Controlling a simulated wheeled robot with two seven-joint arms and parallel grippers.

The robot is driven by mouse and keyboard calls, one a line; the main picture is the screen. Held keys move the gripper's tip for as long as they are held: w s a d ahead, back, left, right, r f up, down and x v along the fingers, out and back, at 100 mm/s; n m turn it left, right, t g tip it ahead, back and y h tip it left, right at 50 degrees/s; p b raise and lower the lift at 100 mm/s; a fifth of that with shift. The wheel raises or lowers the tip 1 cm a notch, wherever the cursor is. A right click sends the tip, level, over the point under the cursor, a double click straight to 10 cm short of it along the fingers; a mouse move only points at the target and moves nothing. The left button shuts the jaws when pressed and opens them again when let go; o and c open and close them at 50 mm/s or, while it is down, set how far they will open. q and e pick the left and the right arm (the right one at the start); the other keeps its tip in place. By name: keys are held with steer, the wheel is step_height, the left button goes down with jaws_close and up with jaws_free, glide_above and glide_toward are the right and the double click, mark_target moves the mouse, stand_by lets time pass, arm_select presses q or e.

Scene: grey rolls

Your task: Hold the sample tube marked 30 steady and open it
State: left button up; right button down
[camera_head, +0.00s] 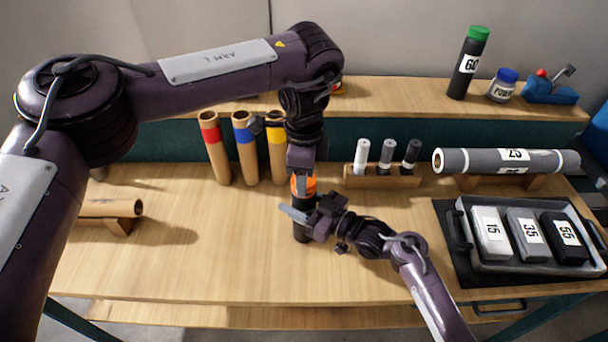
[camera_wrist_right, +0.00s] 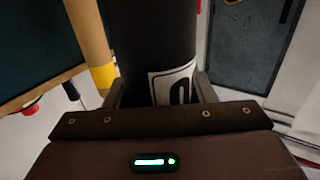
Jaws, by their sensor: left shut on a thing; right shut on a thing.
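The sample tube (camera_head: 301,231) is dark with an orange cap (camera_head: 304,187) and stands upright near the middle of the table. My left gripper (camera_head: 302,174) comes from above and is shut on the orange cap. My right gripper (camera_head: 304,212) comes from the right and is shut on the tube's body below the cap. In the right wrist view the black tube (camera_wrist_right: 158,45) sits between the right fingers. Its white label (camera_wrist_right: 174,84) shows a 0; the rest of the number is hidden.
Cardboard rolls with red (camera_head: 208,120), blue (camera_head: 241,122) and yellow bands stand behind to the left. A wooden rack (camera_head: 382,182) with small tubes is behind right. A tray (camera_head: 478,262) with numbered blocks lies right. The front left table is clear.

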arm_select(q)
steer(key=shift+r, duration=0.85)
steer(key=shift+r, duration=2.05)
arm_select(e)
steer(key=c, duration=0.6)
jaws_free()
steer(key=shift+o, duration=0.2)
